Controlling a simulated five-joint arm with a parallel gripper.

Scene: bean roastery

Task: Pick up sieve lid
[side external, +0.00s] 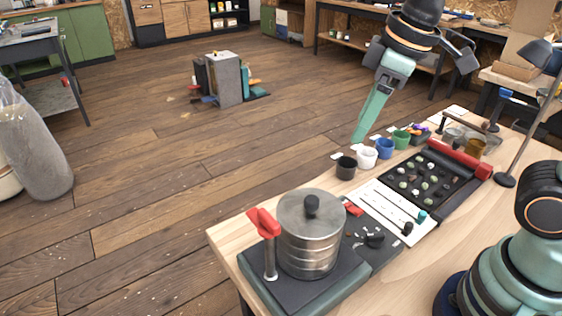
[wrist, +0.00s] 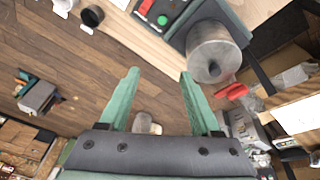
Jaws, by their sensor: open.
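The sieve lid (side external: 297,205) is a round steel cover with a black knob on top. It sits on a steel sieve stack (side external: 308,255) at the near left of the bench. In the wrist view the lid (wrist: 208,52) shows at upper right, knob facing the camera. My gripper (side external: 361,134) is high above the bench's far left edge, well away from the lid. In the wrist view my gripper (wrist: 160,72) has its two teal fingers spread, with nothing between them.
The stack stands on a dark base (side external: 345,280) beside a red-handled lever (side external: 265,222). A black cup (side external: 346,168), white cup (side external: 367,158) and blue cup (side external: 385,148) line the bench edge. A black tray of beans (side external: 425,178) lies right of them. A lamp (side external: 525,120) stands far right.

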